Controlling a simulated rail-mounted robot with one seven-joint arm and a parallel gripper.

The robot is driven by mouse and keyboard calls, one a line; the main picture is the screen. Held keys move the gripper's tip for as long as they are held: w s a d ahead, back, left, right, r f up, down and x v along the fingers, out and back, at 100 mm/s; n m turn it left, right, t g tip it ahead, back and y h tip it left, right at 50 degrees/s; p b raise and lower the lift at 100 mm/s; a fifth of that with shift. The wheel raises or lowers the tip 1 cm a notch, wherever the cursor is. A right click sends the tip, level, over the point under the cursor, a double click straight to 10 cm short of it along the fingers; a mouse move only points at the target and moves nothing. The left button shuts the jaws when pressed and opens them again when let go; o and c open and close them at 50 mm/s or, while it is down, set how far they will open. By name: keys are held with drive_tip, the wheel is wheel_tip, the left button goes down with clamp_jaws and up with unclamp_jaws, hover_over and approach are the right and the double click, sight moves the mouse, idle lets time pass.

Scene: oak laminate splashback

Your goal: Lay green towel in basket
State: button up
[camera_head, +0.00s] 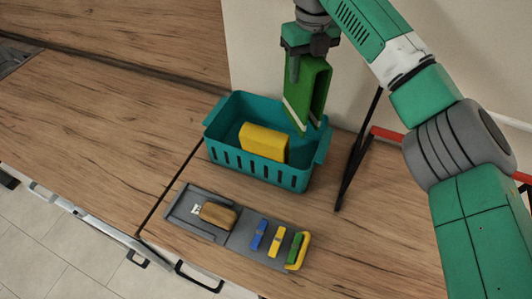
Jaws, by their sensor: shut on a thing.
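The green towel (309,88) is folded over and hangs from my gripper (306,58), which is shut on its top. It has a pale stripe along its lower edge. My gripper holds it above the back right part of the teal basket (255,168). The towel's lower end is in front of the basket's back rim in the picture; I cannot tell whether it is below the rim. A yellow block-shaped thing (263,142) is inside the basket, just left of and below the towel in the picture.
A grey tray (186,222) in front of the basket holds a brown brush-like block (218,215) and small blue, yellow and green pieces. A black bar and a red bar (386,133) stand right of the basket.

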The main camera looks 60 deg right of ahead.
wheel_tip(320, 180, down, 18)
drive_tip(key=b, duration=0.3)
drive_tip(key=shift+f, duration=0.1)
drive_tip(key=o, duration=1.3)
wheel_tip(320, 180, up, 12)
drive_tip(key=shift+r+p, duration=0.15)
drive_tip(key=shift+p, duration=0.9)
